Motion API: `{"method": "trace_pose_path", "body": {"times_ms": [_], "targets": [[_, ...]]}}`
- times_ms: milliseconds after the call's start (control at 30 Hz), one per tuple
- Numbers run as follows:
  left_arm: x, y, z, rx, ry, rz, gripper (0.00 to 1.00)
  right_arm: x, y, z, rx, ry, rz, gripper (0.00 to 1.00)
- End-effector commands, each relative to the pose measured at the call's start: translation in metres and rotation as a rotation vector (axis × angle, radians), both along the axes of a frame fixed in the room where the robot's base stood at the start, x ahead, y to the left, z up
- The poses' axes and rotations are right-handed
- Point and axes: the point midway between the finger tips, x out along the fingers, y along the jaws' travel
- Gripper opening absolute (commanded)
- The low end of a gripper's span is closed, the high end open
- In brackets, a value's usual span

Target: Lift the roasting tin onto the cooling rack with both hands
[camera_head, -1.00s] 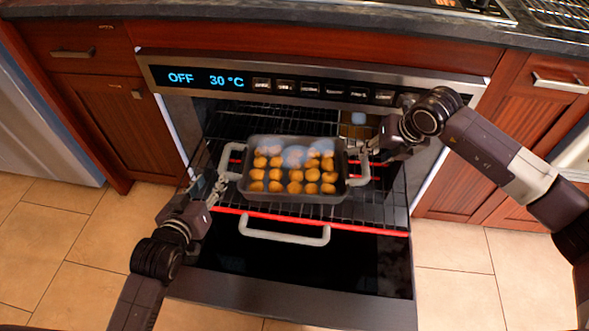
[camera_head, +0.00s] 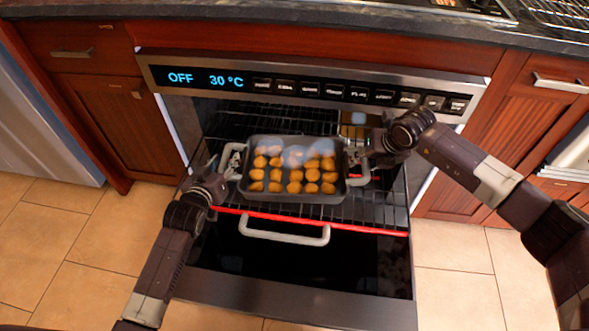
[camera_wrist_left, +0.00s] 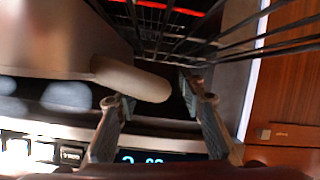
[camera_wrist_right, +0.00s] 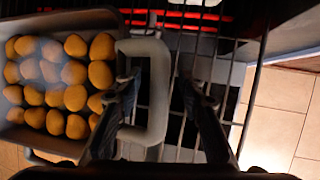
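The grey roasting tin (camera_head: 290,197) sits on the pulled-out oven rack, filled with rows of round orange-brown pieces. It has a pale loop handle at each end. My left gripper (camera_head: 228,166) is at the left handle (camera_head: 226,158). In the left wrist view, my left gripper (camera_wrist_left: 158,98) is open, with the handle (camera_wrist_left: 130,78) at its fingertips. My right gripper (camera_head: 362,153) is at the right handle (camera_head: 361,178). In the right wrist view, my right gripper (camera_wrist_right: 160,90) is open, with the handle's outer bar (camera_wrist_right: 158,95) between its fingers.
A wire rack (camera_head: 562,12), probably the cooling rack, is on the counter at top right, cut off by the frame. The oven door (camera_head: 300,295) is down below the oven rack (camera_head: 375,215), which has a red front bar. The control panel (camera_head: 330,88) is just above.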

Motion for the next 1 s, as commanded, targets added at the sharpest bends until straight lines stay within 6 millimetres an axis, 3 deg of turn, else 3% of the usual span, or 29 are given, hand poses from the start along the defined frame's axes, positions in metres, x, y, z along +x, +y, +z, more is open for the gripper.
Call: {"method": "trace_pose_path", "body": {"times_ms": [167, 500, 1000], "targets": [[-0.0002, -0.0002, -0.0001, 0.000, 0.000, 0.000, 0.37, -0.0001, 0.0001, 0.0000, 0.000, 0.000, 0.000, 0.37], [-0.0005, 0.0003, -0.0006, 0.001, 0.001, 0.000, 0.00, 0.0000, -0.0002, 0.0003, 0.000, 0.000, 0.000, 0.00], [-0.0012, 0.0012, -0.0020, 0.006, 0.003, 0.000, 0.00, 0.0003, -0.0012, 0.0003, -0.001, -0.001, -0.002, 0.00]]}}
